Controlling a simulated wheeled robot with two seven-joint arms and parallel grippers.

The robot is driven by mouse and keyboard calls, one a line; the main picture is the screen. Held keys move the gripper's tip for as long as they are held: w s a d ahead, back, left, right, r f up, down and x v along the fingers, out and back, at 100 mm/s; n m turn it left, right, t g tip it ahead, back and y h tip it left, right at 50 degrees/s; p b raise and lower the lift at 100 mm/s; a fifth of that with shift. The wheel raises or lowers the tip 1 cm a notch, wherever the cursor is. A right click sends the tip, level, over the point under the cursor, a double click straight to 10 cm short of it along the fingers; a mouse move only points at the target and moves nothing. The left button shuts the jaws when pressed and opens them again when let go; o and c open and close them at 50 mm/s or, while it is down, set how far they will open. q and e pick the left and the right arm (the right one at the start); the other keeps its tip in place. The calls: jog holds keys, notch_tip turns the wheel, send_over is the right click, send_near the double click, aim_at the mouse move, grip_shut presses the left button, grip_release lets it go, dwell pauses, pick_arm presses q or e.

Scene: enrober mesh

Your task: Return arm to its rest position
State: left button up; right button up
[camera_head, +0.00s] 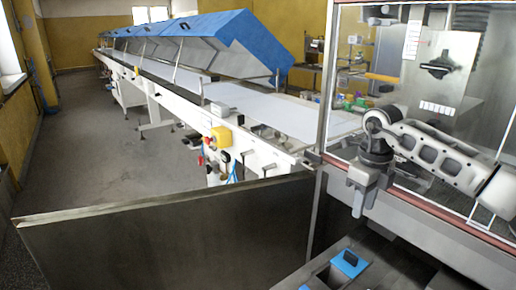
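My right arm comes in from the right edge, in front of the clear-windowed machine. It is bent at the elbow, and its light grey links show dark oval cut-outs. My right gripper (361,200) hangs down at the arm's end with its fingers pointing at the floor. It is clear of the surfaces below, and nothing shows hanging from it. The fingers are small and overlap from this angle, so I cannot tell whether they are open or shut. My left arm and gripper are not in view.
A metal-framed machine with clear panels (440,70) stands close behind my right arm. A steel panel (160,240) crosses the lower front. A long conveyor (285,115) with raised blue covers (235,35) runs back left. Floor (85,165) beside it is clear.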

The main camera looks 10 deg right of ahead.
jog(key=s+a+f+y, duration=0.2)
jog(key=a+y, duration=0.2)
jog(key=a, duration=0.5)
jog(key=s+a+f+y, duration=0.2)
jog(key=a+f+y, duration=0.15)
jog(key=a, duration=0.55)
jog(key=s+a+f+y, duration=0.2)
jog(key=a+y, duration=0.2)
jog(key=a, duration=0.5)
jog(key=s+a+r+m+t+y, duration=0.2)
jog(key=a+r+m+t+y, duration=0.3)
jog(key=a+m+t+y, duration=0.45)
jog(key=s+d+f+m+t+h, duration=0.1)
jog(key=d+f+m+t+h, duration=0.3)
jog(key=m+h, duration=0.45)
jog(key=s+d+f+m+t+h, duration=0.1)
jog(key=d+f+m+t+h, duration=0.35)
jog(key=m, duration=0.75)
jog(key=s+d+f+m+g+h, duration=0.4)
jog(key=s+d+f+m+g, duration=0.2)
jog(key=s+f, duration=0.5)
jog(key=shift+f+m+g+h, duration=0.2)
jog(key=shift+m+g+h, duration=0.2)
jog(key=shift+m+g, duration=0.5)
jog(key=shift+w, duration=0.1)
